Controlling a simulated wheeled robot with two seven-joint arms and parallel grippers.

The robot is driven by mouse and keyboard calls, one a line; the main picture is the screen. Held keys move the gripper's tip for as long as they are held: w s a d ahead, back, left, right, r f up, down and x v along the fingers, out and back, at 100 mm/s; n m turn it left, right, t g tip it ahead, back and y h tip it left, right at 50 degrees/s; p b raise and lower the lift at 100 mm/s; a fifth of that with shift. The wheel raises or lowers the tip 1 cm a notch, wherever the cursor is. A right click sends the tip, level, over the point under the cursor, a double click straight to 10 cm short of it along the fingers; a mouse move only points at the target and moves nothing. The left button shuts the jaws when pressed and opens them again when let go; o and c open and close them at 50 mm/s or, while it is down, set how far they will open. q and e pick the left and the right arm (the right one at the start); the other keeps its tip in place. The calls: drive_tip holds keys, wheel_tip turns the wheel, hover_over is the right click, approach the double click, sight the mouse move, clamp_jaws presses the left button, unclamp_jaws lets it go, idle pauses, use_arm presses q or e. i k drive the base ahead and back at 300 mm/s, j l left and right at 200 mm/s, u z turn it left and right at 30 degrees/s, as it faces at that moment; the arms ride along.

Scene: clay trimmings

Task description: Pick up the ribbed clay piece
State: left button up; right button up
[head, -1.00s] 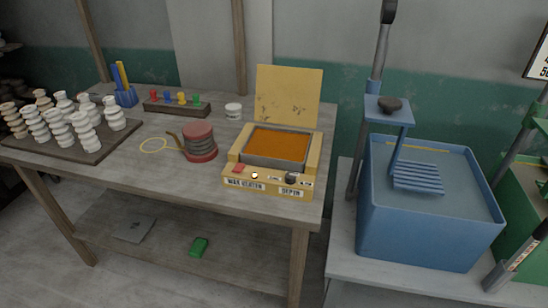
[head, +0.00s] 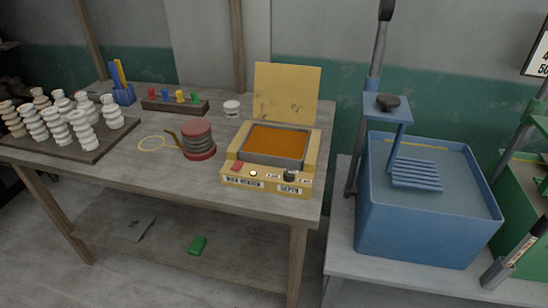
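No piece stands out clearly as the ribbed clay piece. Several pale clay pieces with stacked, ridged bodies (head: 83,131) stand upright on a dark board (head: 95,153) at the left of the table. Neither of my grippers shows in the head view.
A yellow wax heater (head: 237,172) with its lid raised and orange contents stands at the table's right end. A blue tub (head: 420,235) with a slatted plate stands further right. A green block (head: 198,245) and a grey flat item (head: 137,228) lie on the lower shelf.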

sight(53, 115)
drive_tip(key=u, duration=1.25)
drive_tip(key=z, duration=1.35)
drive_tip(key=i+j, duration=0.15)
drive_tip(key=j, duration=0.2)
drive_tip(key=i+j, duration=0.1)
drive_tip(key=j, duration=0.3)
drive_tip(key=i+j+u, duration=0.1)
drive_tip(key=j, duration=0.25)
drive_tip(key=i+j, duration=0.2)
drive_tip(key=j, duration=0.15)
drive_tip(key=i+j, duration=0.15)
drive_tip(key=j, duration=0.2)
drive_tip(key=i+j, duration=0.15)
drive_tip(key=j, duration=0.2)
drive_tip(key=j+u, duration=0.05)
